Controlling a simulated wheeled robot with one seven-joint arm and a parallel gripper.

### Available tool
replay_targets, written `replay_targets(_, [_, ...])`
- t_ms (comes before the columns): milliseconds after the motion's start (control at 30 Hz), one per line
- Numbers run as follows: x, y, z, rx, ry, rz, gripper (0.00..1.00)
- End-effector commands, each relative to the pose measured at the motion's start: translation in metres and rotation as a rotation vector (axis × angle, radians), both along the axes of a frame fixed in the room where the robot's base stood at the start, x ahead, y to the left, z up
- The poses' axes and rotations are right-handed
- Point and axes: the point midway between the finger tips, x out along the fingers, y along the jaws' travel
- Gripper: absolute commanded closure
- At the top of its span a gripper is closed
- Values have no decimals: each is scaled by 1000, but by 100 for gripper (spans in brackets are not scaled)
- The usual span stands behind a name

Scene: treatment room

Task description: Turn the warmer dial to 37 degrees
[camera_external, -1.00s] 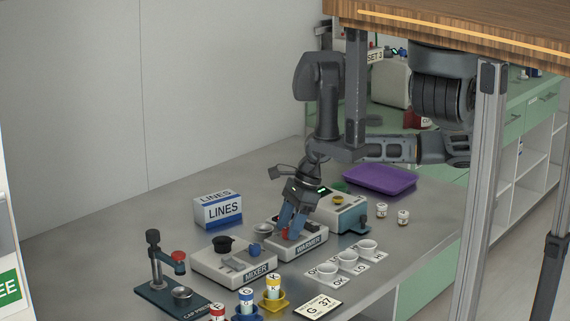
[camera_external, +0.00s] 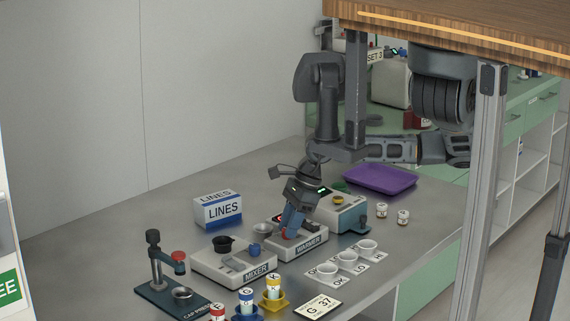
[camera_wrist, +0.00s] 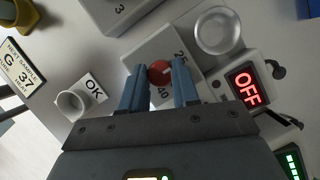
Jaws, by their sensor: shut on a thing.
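The warmer (camera_external: 310,242) is a pale box with a "WARMER" label on its front. Its red dial (camera_wrist: 159,72) sits between the two blue fingers of my gripper (camera_wrist: 160,92) in the wrist view. My gripper also shows over the warmer in the external view (camera_external: 290,232), pointing down and shut on the dial. A card reading "G 37" (camera_external: 318,307) lies on the bench and also shows in the wrist view (camera_wrist: 20,72).
The mixer (camera_external: 235,262) stands left of the warmer. White cups (camera_external: 347,261) on labelled cards stand to its right. A device with a red "OFF" display (camera_wrist: 249,90) is close by.

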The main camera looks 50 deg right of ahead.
Motion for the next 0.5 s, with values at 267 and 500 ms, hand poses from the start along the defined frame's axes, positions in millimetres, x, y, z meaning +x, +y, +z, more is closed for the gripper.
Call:
replay_targets(267, [-1,1,-3,0,-2,-152,100])
replay_targets(500, [-2,2,-5,0,-4,-368,100])
